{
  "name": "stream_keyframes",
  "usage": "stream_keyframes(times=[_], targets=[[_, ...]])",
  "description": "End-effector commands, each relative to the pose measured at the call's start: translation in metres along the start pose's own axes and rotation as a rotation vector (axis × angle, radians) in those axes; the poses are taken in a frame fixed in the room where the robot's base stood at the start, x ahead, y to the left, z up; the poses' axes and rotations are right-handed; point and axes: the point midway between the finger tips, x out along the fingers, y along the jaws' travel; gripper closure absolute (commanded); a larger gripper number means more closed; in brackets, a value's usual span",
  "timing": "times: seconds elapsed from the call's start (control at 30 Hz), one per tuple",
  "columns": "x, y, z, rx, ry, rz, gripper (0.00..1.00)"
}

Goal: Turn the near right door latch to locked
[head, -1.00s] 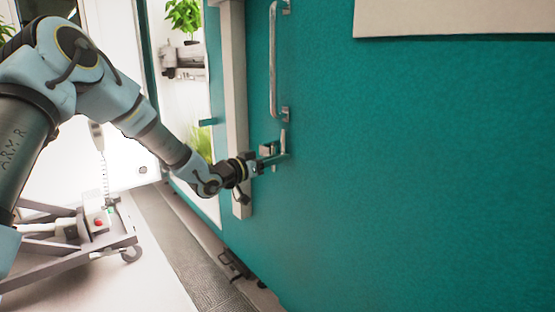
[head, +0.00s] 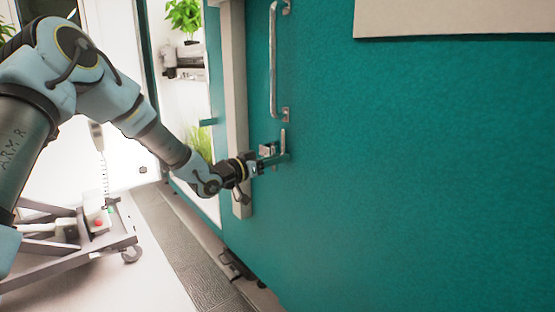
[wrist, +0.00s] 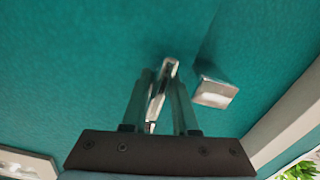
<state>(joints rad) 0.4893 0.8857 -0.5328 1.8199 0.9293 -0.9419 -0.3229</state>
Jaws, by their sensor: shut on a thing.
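The near right door (head: 400,170) is a large teal panel that fills the right of the head view. Its latch (head: 283,142) is a small metal lever below the long handle, and its upper part stands about upright there. In the wrist view the latch lever (wrist: 158,92) lies between the two fingers of my gripper (wrist: 160,95), which is shut on it. My gripper (head: 268,162) reaches the latch from the left in the head view. The fingers hide part of the lever. A metal block (wrist: 214,92) sits on the door beside the lever.
A long vertical metal handle (head: 274,65) is above the latch. A pale door post (head: 235,100) stands just left of it. A grey cart (head: 100,245) is at the lower left. A chamber with plants (head: 185,18) shows behind my arm. A pale panel (head: 450,18) is at upper right.

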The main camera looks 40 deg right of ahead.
Motion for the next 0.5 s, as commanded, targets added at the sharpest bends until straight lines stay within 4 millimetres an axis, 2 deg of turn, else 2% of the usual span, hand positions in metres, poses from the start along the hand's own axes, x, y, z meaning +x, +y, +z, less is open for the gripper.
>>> stream_keyframes(times=[0.27,0.5], targets=[[-0.0002,0.0000,-0.0018,-0.072,0.000,-0.001,1.00],[-0.0006,-0.0003,-0.0028,-0.245,0.000,-0.002,1.00]])
